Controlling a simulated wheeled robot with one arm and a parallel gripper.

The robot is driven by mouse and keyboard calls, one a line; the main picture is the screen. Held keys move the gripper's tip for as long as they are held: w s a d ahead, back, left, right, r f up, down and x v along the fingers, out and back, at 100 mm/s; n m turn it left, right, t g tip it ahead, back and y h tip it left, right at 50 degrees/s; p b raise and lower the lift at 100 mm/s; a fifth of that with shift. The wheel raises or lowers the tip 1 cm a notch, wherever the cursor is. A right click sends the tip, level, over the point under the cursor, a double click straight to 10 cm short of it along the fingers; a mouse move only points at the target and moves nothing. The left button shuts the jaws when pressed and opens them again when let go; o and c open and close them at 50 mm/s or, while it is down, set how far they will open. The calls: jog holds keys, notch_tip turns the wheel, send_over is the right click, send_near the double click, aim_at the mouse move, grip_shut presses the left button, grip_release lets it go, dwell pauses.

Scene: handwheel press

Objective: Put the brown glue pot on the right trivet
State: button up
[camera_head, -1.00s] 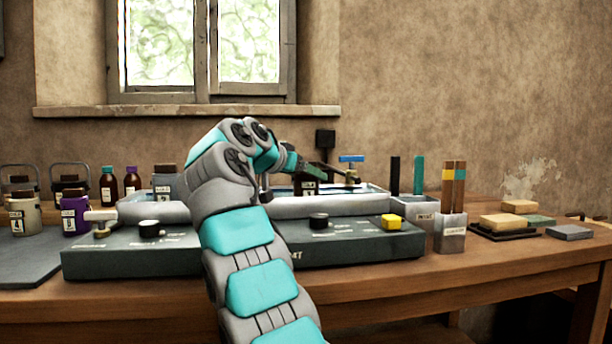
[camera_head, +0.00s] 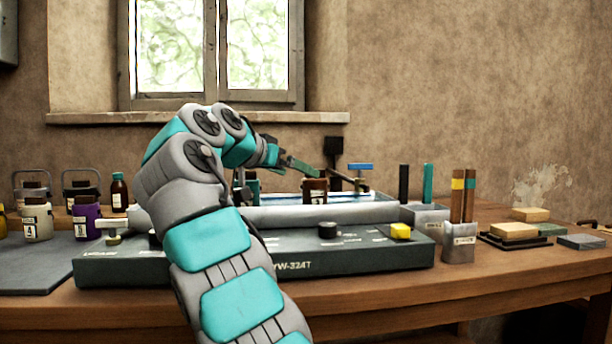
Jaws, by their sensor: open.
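My gripper (camera_head: 322,172) is open. It reaches in from the left over the tray, just above the pot in the picture. Whether it touches the pot cannot be told.
A holder with brown sticks (camera_head: 459,240) and sponges on a dark slab (camera_head: 515,231) are to the right. Labelled pots, including a purple one (camera_head: 87,220), stand left.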

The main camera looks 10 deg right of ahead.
jog(key=shift+v, duration=1.5)
